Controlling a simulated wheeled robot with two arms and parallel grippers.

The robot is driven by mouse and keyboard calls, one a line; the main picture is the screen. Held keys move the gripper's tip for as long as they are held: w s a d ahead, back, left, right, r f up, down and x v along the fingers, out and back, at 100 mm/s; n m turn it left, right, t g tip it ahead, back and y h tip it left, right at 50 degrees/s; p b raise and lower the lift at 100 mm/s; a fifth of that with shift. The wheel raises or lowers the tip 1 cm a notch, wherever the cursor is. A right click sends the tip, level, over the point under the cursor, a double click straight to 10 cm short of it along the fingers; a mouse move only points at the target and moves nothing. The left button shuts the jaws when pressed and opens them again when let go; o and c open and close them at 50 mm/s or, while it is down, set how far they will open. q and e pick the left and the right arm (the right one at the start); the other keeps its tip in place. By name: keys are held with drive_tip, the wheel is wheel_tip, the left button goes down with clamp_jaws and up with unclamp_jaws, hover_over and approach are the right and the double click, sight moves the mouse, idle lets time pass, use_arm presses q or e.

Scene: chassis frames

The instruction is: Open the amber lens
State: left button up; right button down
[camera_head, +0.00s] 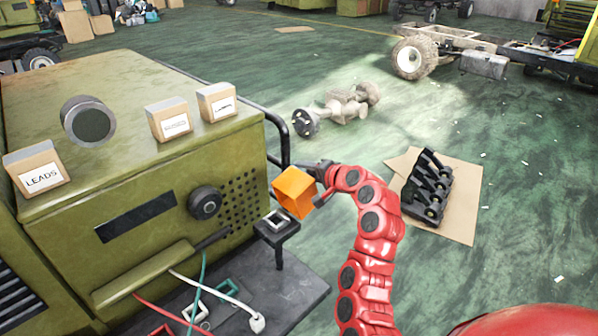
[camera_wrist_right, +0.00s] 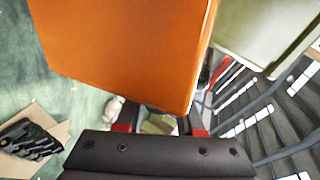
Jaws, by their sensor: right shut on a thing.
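The amber lens (camera_head: 294,191) is an orange, box-shaped cover, tilted beside and above a small dark square holder (camera_head: 277,224) with a pale square frame on top. I cannot tell whether the lens touches the holder. My right gripper (camera_head: 319,184) is shut on the lens at its right side. In the right wrist view the lens (camera_wrist_right: 135,45) fills the upper middle, beyond my gripper (camera_wrist_right: 160,127); its contact with the fingers is hidden there. My left gripper is not in view.
A green machine cabinet (camera_head: 150,218) stands at left, with small boxes (camera_head: 38,168) and a dark-faced cylinder (camera_head: 89,122) on top. Cables (camera_head: 212,289) lie on the dark shelf (camera_head: 290,290) below. Black parts (camera_head: 428,185) rest on cardboard at right.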

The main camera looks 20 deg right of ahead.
drive_tip(key=shift+w+d+f+m+g+y, duration=0.15)
drive_tip(key=shift+d+f+m+y, duration=0.15)
drive_tip(key=shift+d+f+m, duration=0.25)
drive_tip(key=shift+w+d+f+m+g+y, duration=0.15)
drive_tip(key=shift+d+f+m+y, duration=0.25)
drive_tip(key=shift+f, duration=0.25)
drive_tip(key=c, duration=0.5)
unclamp_jaws()
drive_tip(key=v, duration=1.7)
drive_tip(key=shift+s+a, duration=0.1)
drive_tip(key=shift+s, duration=0.1)
